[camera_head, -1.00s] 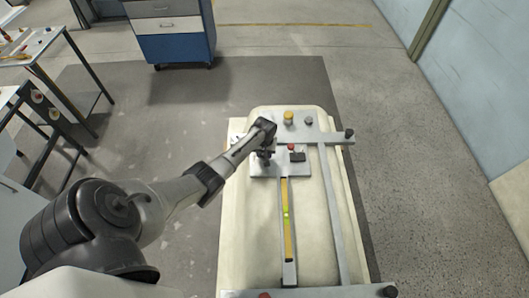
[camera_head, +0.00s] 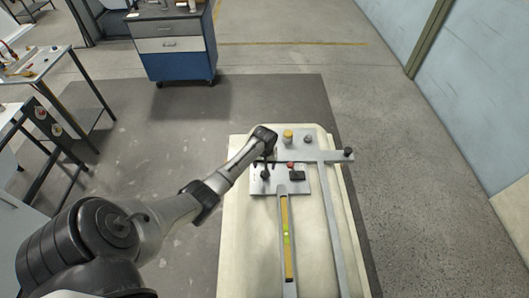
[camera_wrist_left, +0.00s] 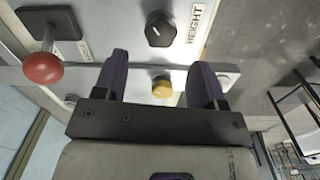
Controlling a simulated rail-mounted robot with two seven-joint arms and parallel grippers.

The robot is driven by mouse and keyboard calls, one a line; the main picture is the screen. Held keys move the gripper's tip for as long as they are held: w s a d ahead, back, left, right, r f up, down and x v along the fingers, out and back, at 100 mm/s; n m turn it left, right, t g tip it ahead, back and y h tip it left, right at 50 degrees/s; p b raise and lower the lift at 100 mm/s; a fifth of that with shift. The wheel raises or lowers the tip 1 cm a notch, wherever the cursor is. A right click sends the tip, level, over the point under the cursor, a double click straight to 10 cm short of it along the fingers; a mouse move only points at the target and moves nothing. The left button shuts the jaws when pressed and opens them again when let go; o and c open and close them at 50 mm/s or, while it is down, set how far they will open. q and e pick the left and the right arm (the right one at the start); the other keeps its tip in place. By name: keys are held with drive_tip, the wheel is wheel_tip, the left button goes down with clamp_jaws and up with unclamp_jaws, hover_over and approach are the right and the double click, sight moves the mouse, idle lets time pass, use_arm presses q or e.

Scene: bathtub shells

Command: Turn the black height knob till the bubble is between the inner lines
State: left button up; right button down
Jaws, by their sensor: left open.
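The black height knob (camera_head: 265,175) stands on the left part of a grey plate (camera_head: 300,187) in the head view. In the left wrist view the knob (camera_wrist_left: 160,30) sits beside the label HEIGHT, beyond and between the fingertips. My left gripper (camera_wrist_left: 157,66) is open and empty, apart from the knob. In the head view the gripper (camera_head: 265,162) is just behind the knob. The bubble and inner lines are too small to tell. My right gripper is out of view.
A red ball knob (camera_head: 290,165) and a black block (camera_head: 297,176) share the plate. A yellow knob (camera_head: 288,136) and a grey knob (camera_head: 308,139) stand behind. All sit over a cream tub shell (camera_head: 237,235). A blue cabinet (camera_head: 178,65) stands far back.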

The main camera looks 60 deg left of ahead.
use_arm(q)
wheel_tip(320, 180, up, 8)
drive_tip(key=shift+p, duration=0.4)
idle(0.8)
idle(0.8)
idle(0.5)
